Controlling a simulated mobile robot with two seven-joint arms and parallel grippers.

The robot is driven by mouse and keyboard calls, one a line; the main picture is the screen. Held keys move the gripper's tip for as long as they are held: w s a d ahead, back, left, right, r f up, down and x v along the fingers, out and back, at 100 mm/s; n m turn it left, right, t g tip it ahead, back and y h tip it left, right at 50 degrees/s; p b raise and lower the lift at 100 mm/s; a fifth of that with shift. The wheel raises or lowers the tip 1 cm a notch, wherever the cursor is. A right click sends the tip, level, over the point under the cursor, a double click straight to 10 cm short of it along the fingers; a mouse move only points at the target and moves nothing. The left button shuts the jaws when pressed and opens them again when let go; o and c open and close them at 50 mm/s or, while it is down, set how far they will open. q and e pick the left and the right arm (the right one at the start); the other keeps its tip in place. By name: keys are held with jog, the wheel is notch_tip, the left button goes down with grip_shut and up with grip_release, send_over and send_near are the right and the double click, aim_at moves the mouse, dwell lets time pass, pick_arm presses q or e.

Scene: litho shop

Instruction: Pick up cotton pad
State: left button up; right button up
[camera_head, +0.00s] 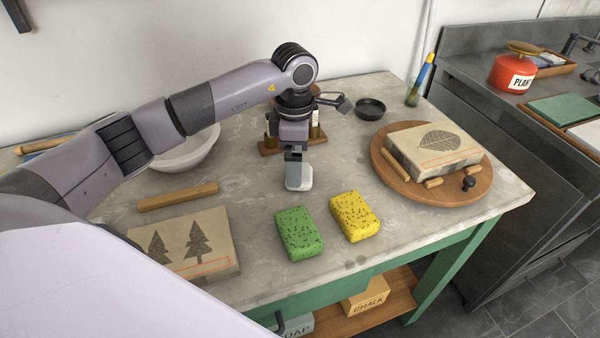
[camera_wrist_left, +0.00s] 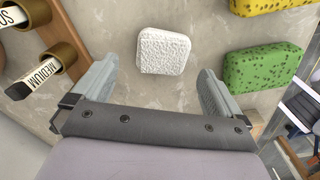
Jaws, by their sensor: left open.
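The cotton pad (camera_head: 299,183) is a small white rounded block lying on the stone table top near its middle. In the left wrist view the white pad (camera_wrist_left: 163,51) shows a bumpy surface and lies ahead of the fingertips, in line with the gap between them. My left gripper (camera_head: 296,168) points down over the pad and hides part of it in the head view. In the left wrist view the left gripper's fingers (camera_wrist_left: 160,82) are spread apart with nothing between them. My right gripper is in neither view.
A green sponge (camera_head: 298,233) and a yellow sponge (camera_head: 355,216) lie in front and to the right. Labelled bottles stand in a wooden rack (camera_head: 318,139) behind. A round board (camera_head: 405,189) bears a leaf-print stone (camera_head: 432,149). A tree-print stone (camera_head: 190,245) lies front left, near a wooden bar (camera_head: 178,196).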

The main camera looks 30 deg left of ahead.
pick_arm(q)
jog(key=shift+s+f, duration=0.15)
jog(key=shift+f, duration=1.75)
jog(key=c, duration=1.2)
notch_tip(320, 180, up, 20)
jog(key=shift+o, duration=0.8)
